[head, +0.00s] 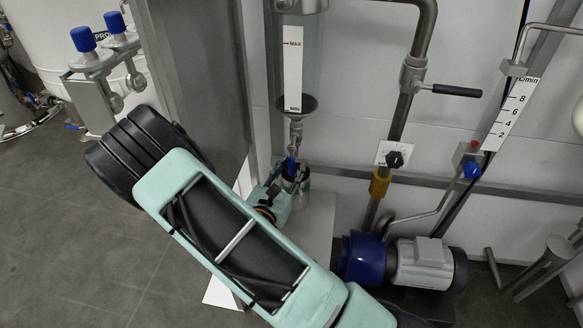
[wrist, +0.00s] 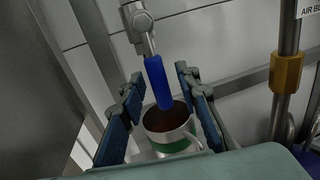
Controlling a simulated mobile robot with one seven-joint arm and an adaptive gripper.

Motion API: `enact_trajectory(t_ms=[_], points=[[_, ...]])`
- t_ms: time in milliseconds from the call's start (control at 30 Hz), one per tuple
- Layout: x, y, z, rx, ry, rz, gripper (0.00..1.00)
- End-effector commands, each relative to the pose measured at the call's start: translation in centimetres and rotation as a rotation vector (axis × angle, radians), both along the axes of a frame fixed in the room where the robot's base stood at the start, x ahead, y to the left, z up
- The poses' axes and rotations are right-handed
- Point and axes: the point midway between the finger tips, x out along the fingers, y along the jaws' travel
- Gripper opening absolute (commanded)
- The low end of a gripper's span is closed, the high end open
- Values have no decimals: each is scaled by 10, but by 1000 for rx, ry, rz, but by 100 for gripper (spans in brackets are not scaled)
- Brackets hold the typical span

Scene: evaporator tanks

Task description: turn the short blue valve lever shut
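The short blue valve lever (wrist: 157,82) hangs down from a metal valve (wrist: 138,20) in the wrist view, tilted slightly. It also shows in the head view (head: 291,165), below the clear sight tube marked MAX and MIN. My gripper (wrist: 160,92) is open, with one blue-padded finger on each side of the lever. Gaps show between the lever and both fingers, so neither seems to touch it. In the head view my gripper (head: 290,182) is at the lever, partly hidden by my arm.
A cup with a green band (wrist: 168,130) is below the lever, between my fingers. A pipe with a brass fitting (wrist: 285,75) stands to the right. In the head view, a steel column (head: 200,75) stands left of the lever and a blue-ended pump (head: 363,257) lower right.

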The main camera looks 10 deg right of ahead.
Motion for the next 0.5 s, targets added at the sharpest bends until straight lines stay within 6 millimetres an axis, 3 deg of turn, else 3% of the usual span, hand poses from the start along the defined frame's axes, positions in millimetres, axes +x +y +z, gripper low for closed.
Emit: enact_trajectory(t_ms=[100, 367, 500], points=[[0, 0, 0, 0, 0, 0, 30], [0, 0, 0, 1, -1, -1, 2], [0, 0, 0, 1, -1, -1, 0]])
